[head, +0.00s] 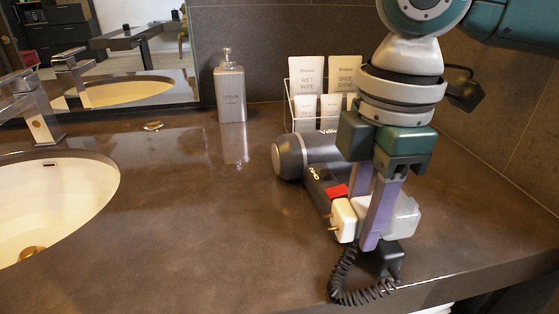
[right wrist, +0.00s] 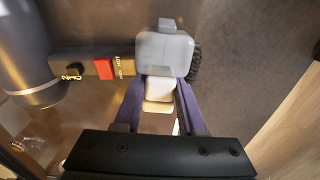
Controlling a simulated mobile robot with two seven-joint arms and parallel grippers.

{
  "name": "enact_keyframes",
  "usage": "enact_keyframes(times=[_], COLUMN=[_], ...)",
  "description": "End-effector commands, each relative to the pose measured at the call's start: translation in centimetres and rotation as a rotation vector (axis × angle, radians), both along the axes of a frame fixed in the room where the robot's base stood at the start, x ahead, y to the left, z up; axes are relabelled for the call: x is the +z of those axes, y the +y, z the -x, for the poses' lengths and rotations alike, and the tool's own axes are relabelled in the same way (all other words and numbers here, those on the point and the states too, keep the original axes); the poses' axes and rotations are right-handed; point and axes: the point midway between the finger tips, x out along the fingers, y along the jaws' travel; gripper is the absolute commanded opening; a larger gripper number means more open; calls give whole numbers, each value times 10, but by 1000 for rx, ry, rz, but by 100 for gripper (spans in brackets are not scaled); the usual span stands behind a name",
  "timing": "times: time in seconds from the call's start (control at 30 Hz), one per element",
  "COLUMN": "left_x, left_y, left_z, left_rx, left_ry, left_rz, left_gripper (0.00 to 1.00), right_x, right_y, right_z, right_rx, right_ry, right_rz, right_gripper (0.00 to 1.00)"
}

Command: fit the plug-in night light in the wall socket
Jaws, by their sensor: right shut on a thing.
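The night light has a white plug body (head: 345,220) with brass prongs pointing left and a pale translucent shade (head: 403,218) on the right. My right gripper (head: 371,238) points down and is shut on it, with purple fingers either side. In the right wrist view, the shade (right wrist: 165,52) and white body (right wrist: 159,88) sit between the fingertips (right wrist: 160,80). The night light is low over the counter; I cannot tell whether it touches. No wall socket can be made out in either view. My left gripper is not in view.
A dark hair dryer (head: 290,157) lies just behind, its red-marked handle close to the night light, with a coiled cord (head: 345,284) in front. A card rack (head: 306,100) and soap bottle (head: 230,90) stand at the back. The sink (head: 60,195) is left; the counter between (head: 190,220) is clear.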

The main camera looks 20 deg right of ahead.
Motion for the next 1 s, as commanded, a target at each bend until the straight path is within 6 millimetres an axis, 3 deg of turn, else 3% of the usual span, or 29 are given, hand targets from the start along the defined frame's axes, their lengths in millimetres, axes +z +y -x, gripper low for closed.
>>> enact_keyframes(times=[0.43, 0.47, 0.5, 0.7, 0.77, 1.0], left_x=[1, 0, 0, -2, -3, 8], left_y=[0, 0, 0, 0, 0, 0], left_z=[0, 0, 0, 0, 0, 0], left_rx=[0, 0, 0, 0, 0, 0], left_ry=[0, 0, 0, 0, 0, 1], left_rz=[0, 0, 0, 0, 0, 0], left_gripper=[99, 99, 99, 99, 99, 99], right_x=[-16, -16, -16, -15, -11, 44], right_y=[-1, -1, -1, -1, -2, -2], right_z=[1, 2, 2, 1, 1, 0], right_rx=[-2, -2, -2, -2, -3, -2], right_ry=[4, 5, 5, 3, 2, -1], right_rz=[4, 4, 4, 4, 5, 2], right_gripper=[0, 40, 45, 67, 70, 70])
